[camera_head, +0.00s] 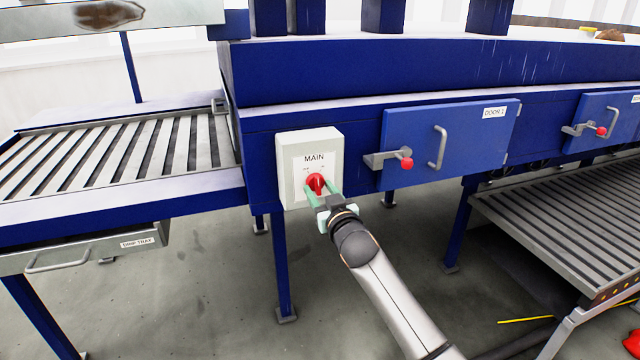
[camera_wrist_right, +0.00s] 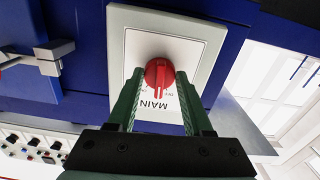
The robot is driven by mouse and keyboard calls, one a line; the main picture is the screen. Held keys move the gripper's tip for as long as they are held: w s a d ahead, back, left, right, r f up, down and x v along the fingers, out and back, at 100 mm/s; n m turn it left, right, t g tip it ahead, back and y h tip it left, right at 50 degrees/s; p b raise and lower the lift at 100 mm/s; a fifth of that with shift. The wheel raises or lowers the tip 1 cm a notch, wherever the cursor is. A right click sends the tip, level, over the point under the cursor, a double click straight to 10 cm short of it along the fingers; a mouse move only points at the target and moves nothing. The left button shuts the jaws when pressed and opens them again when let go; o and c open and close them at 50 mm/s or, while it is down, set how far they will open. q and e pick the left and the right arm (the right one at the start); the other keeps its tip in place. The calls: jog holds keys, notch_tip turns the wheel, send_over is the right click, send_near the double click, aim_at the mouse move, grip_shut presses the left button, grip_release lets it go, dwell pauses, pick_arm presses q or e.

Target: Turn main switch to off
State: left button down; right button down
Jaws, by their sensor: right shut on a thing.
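The main switch is a red rotary knob (camera_head: 316,181) on a white box (camera_head: 327,142) labelled MAIN, fixed to the blue machine's front. In the right wrist view the knob (camera_wrist_right: 158,76) appears upside down with the MAIN label below it. My right gripper (camera_head: 321,187) has its green fingers on either side of the knob and is shut on it. The fingers also show in the right wrist view (camera_wrist_right: 160,80), one on each side of the knob. My left gripper is out of view.
Floor below the switch is clear apart from legs.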

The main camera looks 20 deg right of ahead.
jog(key=shift+r+n+p, duration=0.1)
jog(key=shift+n+p, duration=0.25)
jog(key=shift+n, duration=0.55)
jog(key=shift+n+p, duration=0.5)
jog(key=shift+n, duration=0.7)
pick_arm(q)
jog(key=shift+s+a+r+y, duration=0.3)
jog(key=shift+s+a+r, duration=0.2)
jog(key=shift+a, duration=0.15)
pick_arm(e)
jog(key=shift+n, duration=0.3)
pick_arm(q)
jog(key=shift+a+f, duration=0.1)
pick_arm(e)
jog(key=shift+d, duration=0.1)
jog(key=shift+c, duration=1.6)
grip_release()
pick_arm(q)
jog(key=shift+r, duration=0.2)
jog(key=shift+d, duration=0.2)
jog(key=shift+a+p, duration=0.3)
jog(key=shift+p, duration=0.1)
pick_arm(e)
jog(key=s, duration=1.2)
jog(key=shift+s+d, duration=0.2)
jog(key=shift+s, duration=0.05)
